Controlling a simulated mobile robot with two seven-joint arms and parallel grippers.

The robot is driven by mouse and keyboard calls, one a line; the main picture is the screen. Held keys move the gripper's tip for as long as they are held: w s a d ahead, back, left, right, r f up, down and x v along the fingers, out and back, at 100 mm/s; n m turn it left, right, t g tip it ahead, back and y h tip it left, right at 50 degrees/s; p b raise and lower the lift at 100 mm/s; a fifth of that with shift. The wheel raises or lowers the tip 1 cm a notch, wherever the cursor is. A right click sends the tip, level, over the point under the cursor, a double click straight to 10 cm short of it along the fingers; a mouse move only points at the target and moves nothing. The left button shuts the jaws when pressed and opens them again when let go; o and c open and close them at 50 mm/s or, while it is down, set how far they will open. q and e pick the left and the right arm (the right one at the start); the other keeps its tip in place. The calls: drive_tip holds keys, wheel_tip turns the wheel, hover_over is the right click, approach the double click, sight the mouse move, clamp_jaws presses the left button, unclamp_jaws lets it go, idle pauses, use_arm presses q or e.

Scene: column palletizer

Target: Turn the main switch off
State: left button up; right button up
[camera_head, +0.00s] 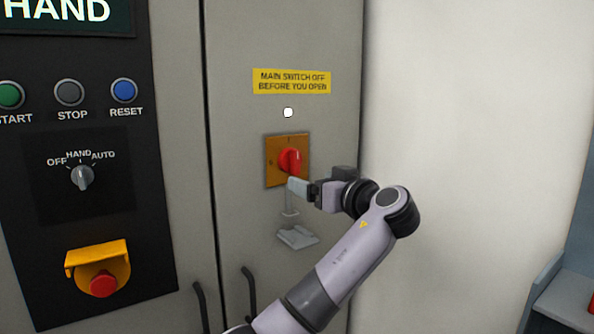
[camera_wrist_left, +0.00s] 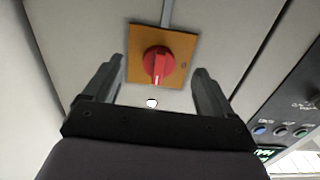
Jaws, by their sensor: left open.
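The main switch is a red knob (camera_head: 290,160) on a square orange plate (camera_head: 272,178) on the grey cabinet door. Its grip stands upright, in line with the mark at the plate's top; another small mark is at the plate's left. My left gripper (camera_head: 297,187) is just in front of the plate's lower right part. In the left wrist view the gripper (camera_wrist_left: 157,68) is open, with one finger on each side of the red knob (camera_wrist_left: 158,64). The fingers look apart from the knob. That view is turned over, with the lamp below the plate. My right gripper is not in view.
A yellow warning label (camera_head: 291,81) and a small white lamp (camera_head: 288,113) are above the switch. A grey handle (camera_head: 297,237) is below it. The black panel (camera_head: 60,215) at left carries buttons, a selector (camera_head: 82,177) and a red emergency stop (camera_head: 103,284).

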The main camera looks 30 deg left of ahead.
sight(298, 168)
use_arm(q)
drive_tip(key=shift+n+y, duration=0.3)
drive_tip(key=a, duration=0.1)
drive_tip(key=w+a+r+p, duration=0.1)
drive_tip(key=a, duration=0.1)
drive_tip(key=w+a+r+p, duration=0.1)
drive_tip(key=a, duration=0.1)
drive_tip(key=shift+a, duration=0.15)
drive_tip(key=shift+x, duration=0.85)
drive_tip(key=shift+f, duration=0.15)
drive_tip(key=c, duration=1)
drive_tip(key=shift+c, duration=0.2)
